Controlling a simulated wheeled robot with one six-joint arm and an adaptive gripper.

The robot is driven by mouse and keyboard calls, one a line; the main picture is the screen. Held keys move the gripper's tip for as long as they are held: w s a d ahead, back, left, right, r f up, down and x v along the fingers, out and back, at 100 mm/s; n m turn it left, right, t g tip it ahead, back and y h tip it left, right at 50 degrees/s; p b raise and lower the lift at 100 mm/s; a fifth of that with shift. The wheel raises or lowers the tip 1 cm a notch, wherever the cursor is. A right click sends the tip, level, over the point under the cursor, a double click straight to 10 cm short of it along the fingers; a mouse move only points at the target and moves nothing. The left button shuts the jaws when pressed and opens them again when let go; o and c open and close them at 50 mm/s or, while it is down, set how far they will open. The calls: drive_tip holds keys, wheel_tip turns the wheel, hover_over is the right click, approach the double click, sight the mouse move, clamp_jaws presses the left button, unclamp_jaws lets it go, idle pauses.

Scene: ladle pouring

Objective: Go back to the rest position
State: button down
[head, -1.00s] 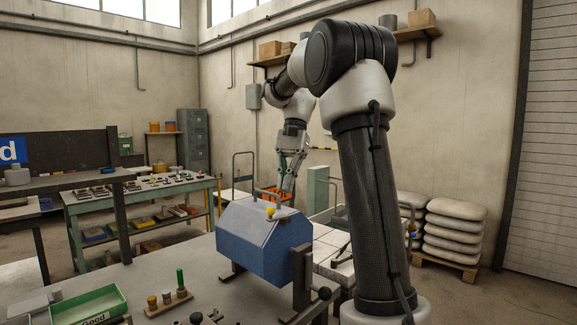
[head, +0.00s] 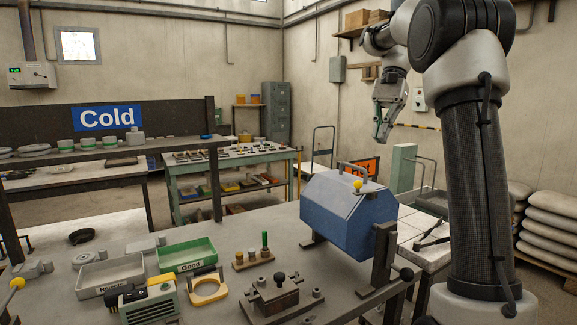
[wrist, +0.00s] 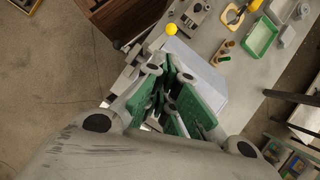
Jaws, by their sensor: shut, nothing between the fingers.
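My gripper (head: 383,137) hangs in the air at the upper right of the head view, fingers pointing down, above and behind the blue box furnace. Its green-padded fingers (wrist: 168,85) are shut and hold nothing. The fingers cover part of the scene below in the wrist view. My arm fills the right side of the head view.
The blue box (head: 340,215) with a top handle stands on the grey bench. A green tray (head: 187,254), a grey tray (head: 108,274) and a small wooden rack (head: 254,258) lie to its left. A green-legged table (head: 237,158) stands behind. Air around my gripper looks clear.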

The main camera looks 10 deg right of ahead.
drive_tip(key=f+n, duration=0.1)
drive_tip(key=f, duration=0.1)
drive_tip(key=d+f+n+t+h, duration=0.1)
drive_tip(key=f, duration=0.2)
drive_tip(key=f+n+t, duration=0.1)
drive_tip(key=f, duration=0.2)
drive_tip(key=shift+w+d, duration=0.3)
drive_tip(key=shift+w, duration=0.1)
drive_tip(key=s+a+f+n+t+h, duration=0.1)
drive_tip(key=s+a+f+n+t, duration=0.1)
drive_tip(key=s, duration=0.6)
drive_tip(key=s+a+f+n+t+h, duration=0.1)
drive_tip(key=s+a+f+n, duration=0.1)
drive_tip(key=s, duration=0.6)
drive_tip(key=s+a+f+n+t+h, duration=0.1)
drive_tip(key=s+a+f+n+t, duration=0.1)
drive_tip(key=s, duration=0.6)
drive_tip(key=shift+a+f+n+t, duration=0.3)
drive_tip(key=shift+a+f+n, duration=0.15)
drive_tip(key=shift+n, duration=0.35)
